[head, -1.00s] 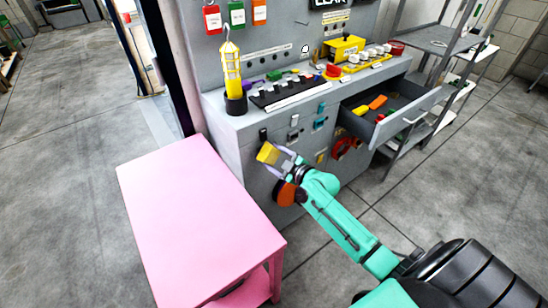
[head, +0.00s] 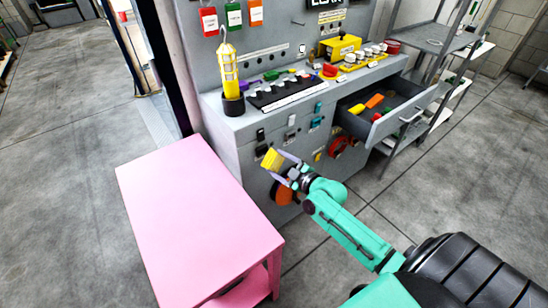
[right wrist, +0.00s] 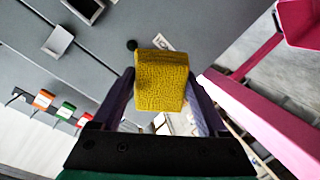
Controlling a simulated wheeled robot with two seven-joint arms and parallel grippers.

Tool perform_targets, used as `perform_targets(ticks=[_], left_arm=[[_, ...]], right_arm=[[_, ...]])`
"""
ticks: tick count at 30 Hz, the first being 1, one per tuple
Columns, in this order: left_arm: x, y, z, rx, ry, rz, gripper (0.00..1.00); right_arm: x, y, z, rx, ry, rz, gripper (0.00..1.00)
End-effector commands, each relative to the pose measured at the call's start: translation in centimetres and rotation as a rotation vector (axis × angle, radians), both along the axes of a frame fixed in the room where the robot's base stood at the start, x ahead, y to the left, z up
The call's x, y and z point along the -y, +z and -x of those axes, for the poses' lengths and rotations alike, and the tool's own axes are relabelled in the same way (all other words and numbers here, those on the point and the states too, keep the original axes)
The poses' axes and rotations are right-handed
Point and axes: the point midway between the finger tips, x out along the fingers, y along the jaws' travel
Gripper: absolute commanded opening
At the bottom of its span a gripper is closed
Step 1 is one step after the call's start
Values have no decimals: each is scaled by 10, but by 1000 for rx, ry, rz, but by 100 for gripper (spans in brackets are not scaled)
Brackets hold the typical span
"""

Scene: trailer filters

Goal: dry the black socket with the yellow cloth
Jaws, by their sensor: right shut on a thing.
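The yellow cloth (head: 272,159), a small folded block, is between the fingers of my right gripper (head: 279,165), which is shut on it. It also shows in the right wrist view (right wrist: 161,80), held in front of the grey cabinet face. A small black fitting (head: 261,134), likely the black socket, is on the cabinet front just above and left of the cloth. Another dark fitting (head: 261,150) sits below it, close to the cloth. I cannot tell whether the cloth touches either. My left gripper is not in view.
A pink table (head: 195,205) stands left of the cloth. The grey cabinet has an open drawer (head: 385,115) jutting out at the right. A yellow lamp (head: 229,72) stands on its top. Grey and teal fittings (head: 315,122) are right of the black ones.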

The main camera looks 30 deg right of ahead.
Motion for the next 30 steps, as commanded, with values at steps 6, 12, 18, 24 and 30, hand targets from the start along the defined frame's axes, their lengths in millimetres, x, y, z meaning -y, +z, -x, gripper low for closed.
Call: perform_targets(ticks=[6,12,18,24,30], left_arm=[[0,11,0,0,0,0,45],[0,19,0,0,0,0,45],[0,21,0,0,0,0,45],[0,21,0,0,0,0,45],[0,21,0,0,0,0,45]], right_arm=[[3,2,22,-2,1,2,32],[6,2,42,-3,0,2,32],[7,1,52,1,1,0,32],[7,0,52,1,1,0,32],[7,0,52,1,1,0,32]])
